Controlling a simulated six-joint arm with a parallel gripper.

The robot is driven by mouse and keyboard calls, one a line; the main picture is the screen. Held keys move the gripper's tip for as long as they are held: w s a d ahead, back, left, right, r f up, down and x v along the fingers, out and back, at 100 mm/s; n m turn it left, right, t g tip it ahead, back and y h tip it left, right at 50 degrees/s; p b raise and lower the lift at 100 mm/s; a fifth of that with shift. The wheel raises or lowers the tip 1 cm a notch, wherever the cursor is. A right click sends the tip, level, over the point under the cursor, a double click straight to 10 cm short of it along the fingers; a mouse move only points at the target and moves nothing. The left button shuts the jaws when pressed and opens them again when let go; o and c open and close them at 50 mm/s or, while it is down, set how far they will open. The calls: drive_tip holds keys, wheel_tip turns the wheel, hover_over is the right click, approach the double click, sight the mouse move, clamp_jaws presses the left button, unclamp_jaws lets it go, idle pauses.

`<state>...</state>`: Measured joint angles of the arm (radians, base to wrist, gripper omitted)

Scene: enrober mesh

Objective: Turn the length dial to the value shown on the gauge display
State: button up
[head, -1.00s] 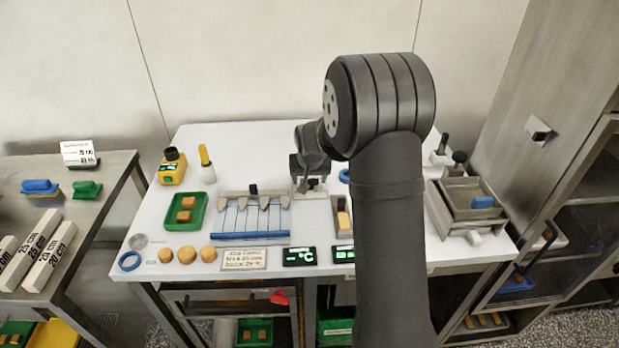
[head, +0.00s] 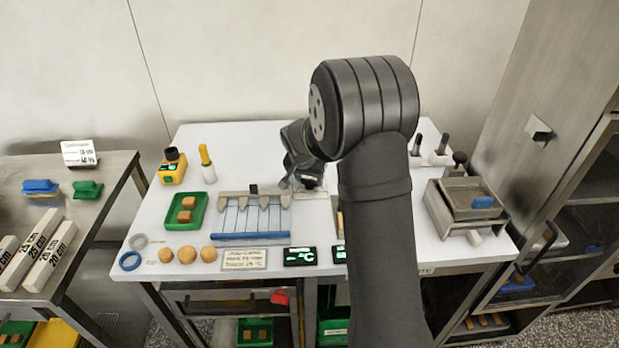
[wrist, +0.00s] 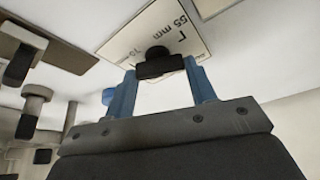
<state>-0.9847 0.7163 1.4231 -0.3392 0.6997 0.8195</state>
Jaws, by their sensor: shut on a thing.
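In the wrist view the length dial's black knob (wrist: 155,62) sits on a pale plate (wrist: 198,42) printed with "55 mm", "L" and another partly covered number. My gripper (wrist: 160,72) has its blue fingers on either side of the knob and is shut on it. In the head view my gripper (head: 307,187) is low over the table behind the comb-like guitar frame, and my arm hides part of the plate. A yellow device (head: 172,168) with a small green display stands at the back left; its reading is too small to make out.
Two black displays stand at the front edge; the left one (head: 299,256) shows °C. A green tray (head: 185,211) and a frame with a blue bar (head: 250,236) lie left of my gripper. A metal unit (head: 470,212) stands right.

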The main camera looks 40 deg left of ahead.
drive_tip(key=m+h, duration=0.1)
drive_tip(key=m, duration=0.2)
drive_tip(key=shift+a+m, duration=0.15)
drive_tip(key=shift+m, duration=0.25)
drive_tip(key=shift+m+h, duration=0.9)
drive_tip(key=shift+m, duration=0.9)
drive_tip(key=o, duration=1)
drive_tip(key=v, duration=1.7)
drive_tip(key=shift+s+a+r, duration=0.2)
